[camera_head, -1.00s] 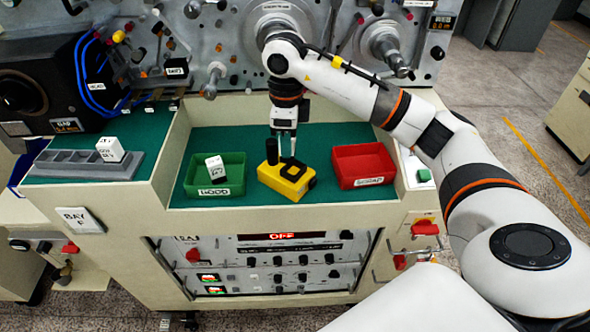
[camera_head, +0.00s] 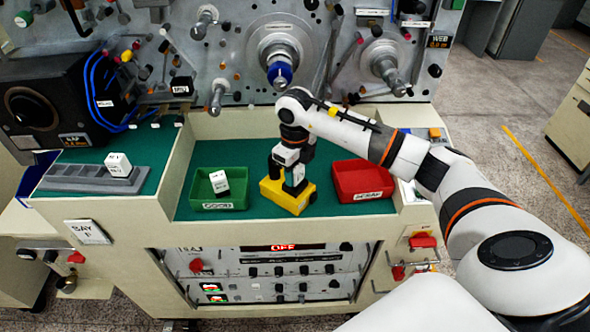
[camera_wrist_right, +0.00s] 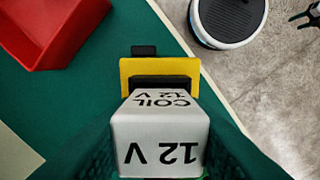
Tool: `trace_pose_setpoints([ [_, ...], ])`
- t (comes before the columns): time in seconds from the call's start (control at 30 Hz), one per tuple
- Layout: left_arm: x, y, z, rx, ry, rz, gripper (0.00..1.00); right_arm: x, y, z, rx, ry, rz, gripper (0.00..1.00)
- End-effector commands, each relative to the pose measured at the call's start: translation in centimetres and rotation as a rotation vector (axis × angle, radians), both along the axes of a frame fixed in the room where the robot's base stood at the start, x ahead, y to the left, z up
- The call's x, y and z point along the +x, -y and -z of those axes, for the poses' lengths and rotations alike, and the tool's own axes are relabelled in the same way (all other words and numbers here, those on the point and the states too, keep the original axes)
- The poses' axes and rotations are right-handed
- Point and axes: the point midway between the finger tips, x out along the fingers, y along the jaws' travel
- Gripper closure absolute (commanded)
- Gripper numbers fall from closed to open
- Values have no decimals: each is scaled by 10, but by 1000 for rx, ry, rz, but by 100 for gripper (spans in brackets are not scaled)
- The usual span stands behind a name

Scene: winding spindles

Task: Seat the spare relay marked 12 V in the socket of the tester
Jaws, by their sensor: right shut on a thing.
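My right gripper (camera_head: 290,180) is over the yellow tester (camera_head: 288,203), its fingers pointing down. It is shut on a white relay, seen in the wrist view (camera_wrist_right: 160,138), whose faces read "12 V" and "COIL 12 V". The tester also shows there (camera_wrist_right: 210,72), with its black socket (camera_wrist_right: 160,82) right behind the relay. The relay's lower end is hidden, so I cannot tell whether it is in the socket or just above it. My left gripper is out of view.
A green bin (camera_head: 238,207) holding a white block stands left of the tester. A red bin (camera_head: 365,183) stands to the right. A grey rack (camera_head: 75,172) with one white block is at far left. Green bench top lies clear between bins and tester.

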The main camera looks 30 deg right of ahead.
Motion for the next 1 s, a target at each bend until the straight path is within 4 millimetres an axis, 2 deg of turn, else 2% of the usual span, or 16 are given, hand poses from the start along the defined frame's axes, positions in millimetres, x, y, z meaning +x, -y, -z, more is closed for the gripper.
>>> trace_pose_setpoints([
  [0.1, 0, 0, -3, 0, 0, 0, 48, 0, 0, 7, 1, 0, -1, 87],
  [0.27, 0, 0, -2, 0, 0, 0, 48, 0, 0, 7, 0, 1, -1, 87],
  [0.5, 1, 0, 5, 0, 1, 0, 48, 0, 0, 14, 0, 1, -1, 87],
  [0.53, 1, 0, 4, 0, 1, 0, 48, 0, 0, 14, 0, 1, -1, 61],
  [0.63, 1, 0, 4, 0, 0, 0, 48, -1, 0, 14, 1, -1, -2, 44],
  [1.0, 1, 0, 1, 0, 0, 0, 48, -2, -2, 14, 1, -8, -4, 42],
])
